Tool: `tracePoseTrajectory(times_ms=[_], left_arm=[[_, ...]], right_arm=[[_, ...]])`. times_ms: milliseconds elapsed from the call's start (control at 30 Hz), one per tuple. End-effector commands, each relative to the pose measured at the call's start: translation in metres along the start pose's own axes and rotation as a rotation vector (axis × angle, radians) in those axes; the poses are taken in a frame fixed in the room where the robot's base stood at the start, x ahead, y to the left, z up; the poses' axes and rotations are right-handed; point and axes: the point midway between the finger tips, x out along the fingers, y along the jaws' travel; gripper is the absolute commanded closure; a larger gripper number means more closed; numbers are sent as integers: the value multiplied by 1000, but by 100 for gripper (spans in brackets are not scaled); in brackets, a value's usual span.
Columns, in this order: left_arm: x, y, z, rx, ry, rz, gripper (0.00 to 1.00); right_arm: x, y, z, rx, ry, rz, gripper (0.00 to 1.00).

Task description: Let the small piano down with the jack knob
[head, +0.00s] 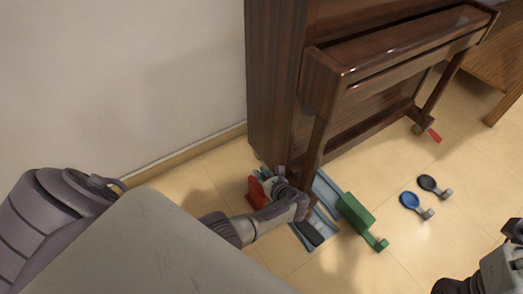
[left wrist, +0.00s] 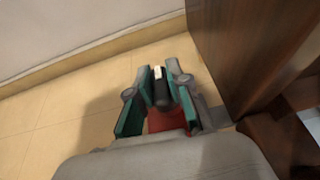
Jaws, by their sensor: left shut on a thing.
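The small brown piano (head: 395,55) stands against the wall, and its front leg (head: 314,160) comes down beside my left gripper. My left gripper (head: 266,177) is low at the piano's near left corner, beside a red jack body (head: 257,193). In the left wrist view my left gripper (left wrist: 158,82) has its teal fingers on either side of a black jack knob (left wrist: 160,96) with a white mark. It is shut on this knob. The red body (left wrist: 165,121) shows below the knob. Part of my right arm shows at the lower right; its fingertips are unclear.
A green block (head: 357,214) and a blue-grey rail (head: 326,188) lie by the front leg. A blue round piece (head: 410,200) and a black one (head: 428,183) lie on the tiled floor. A wooden bench (head: 505,60) stands at the right.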

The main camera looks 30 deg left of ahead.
Motion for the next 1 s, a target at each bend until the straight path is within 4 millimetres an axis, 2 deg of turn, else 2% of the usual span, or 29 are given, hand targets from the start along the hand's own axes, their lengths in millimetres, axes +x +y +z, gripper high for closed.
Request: tracePoseTrajectory(times_ms=[300, 333, 467, 500, 833, 1000], left_arm=[[1, 1, 1, -1, -2, 3, 100], [1, 1, 1, -1, -2, 3, 81], [1, 0, 1, -1, -2, 2, 59], [1, 0, 1, -1, -1, 2, 57], [-3, 0, 0, -2, 0, -1, 57], [-27, 0, -1, -3, 2, -2, 57]], right_arm=[[2, 0, -1, 0, 6, -4, 100], [2, 0, -1, 0, 6, -5, 100], [1, 0, -1, 0, 5, -8, 100], [1, -1, -1, 0, 4, -8, 100], [-2, 0, 0, -1, -5, -9, 100], [-1, 0, 0, 0, -3, -8, 100]])
